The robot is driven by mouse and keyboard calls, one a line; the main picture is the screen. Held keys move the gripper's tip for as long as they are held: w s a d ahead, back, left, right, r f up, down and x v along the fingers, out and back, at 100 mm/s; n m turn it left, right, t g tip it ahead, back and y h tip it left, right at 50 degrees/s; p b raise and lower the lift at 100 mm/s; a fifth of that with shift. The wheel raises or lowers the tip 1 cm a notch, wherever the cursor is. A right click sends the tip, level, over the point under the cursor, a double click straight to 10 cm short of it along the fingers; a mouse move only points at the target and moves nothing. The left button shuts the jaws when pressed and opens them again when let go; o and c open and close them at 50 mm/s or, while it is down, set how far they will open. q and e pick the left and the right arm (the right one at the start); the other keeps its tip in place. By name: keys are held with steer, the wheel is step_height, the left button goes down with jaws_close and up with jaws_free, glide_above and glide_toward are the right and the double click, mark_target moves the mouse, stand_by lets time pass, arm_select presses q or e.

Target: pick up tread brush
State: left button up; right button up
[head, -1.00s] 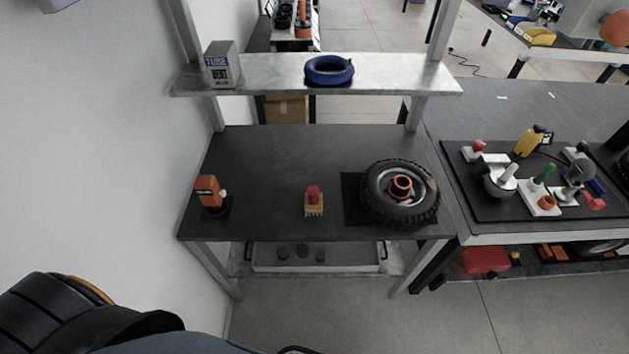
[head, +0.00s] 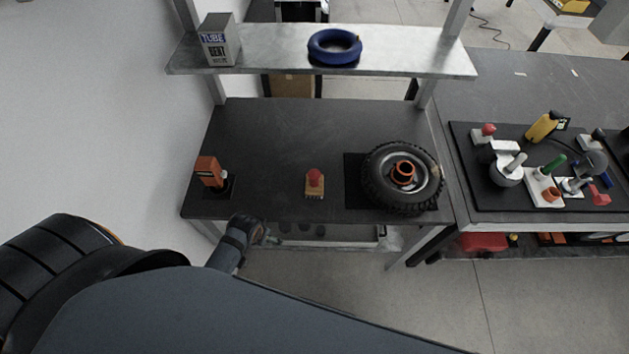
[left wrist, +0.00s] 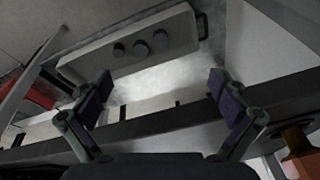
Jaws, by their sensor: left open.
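The tread brush (head: 314,184), a small wooden block with a red knob, stands upright near the middle of the dark table (head: 275,150). My left gripper (head: 268,237) is at the table's front edge, in front of and left of the brush, apart from it. In the left wrist view my left gripper (left wrist: 160,88) is open with nothing between its fingers. That view faces the table's front edge and the lower shelf. I cannot make out the brush there. My right gripper is out of view.
A wheel with a tyre (head: 401,177) lies right of the brush. An orange device (head: 209,173) stands at the left. A shelf above holds a box (head: 220,40) and a blue ring (head: 334,47). A grey tray (left wrist: 128,45) sits below the table.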

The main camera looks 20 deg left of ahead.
arm_select(q)
steer(key=w+d+r+m+p, duration=0.2)
steer(key=w+r, duration=0.1)
steer(key=r, duration=1.4)
steer(key=m+g+h, duration=0.1)
steer(key=m+g, duration=0.2)
steer(key=m, duration=0.9)
glide_toward(314, 173)
step_height(314, 173, down, 5)
steer(key=shift+f, duration=0.1)
step_height(314, 173, down, 5)
steer(key=shift+s+r+p, duration=0.1)
steer(key=shift+p, duration=0.25)
steer(key=shift+f, duration=0.45)
step_height(314, 173, down, 5)
steer(key=shift+r+p, duration=0.15)
steer(key=shift+p, duration=0.3)
steer(key=shift+d, duration=0.1)
steer(key=c, duration=1.3)
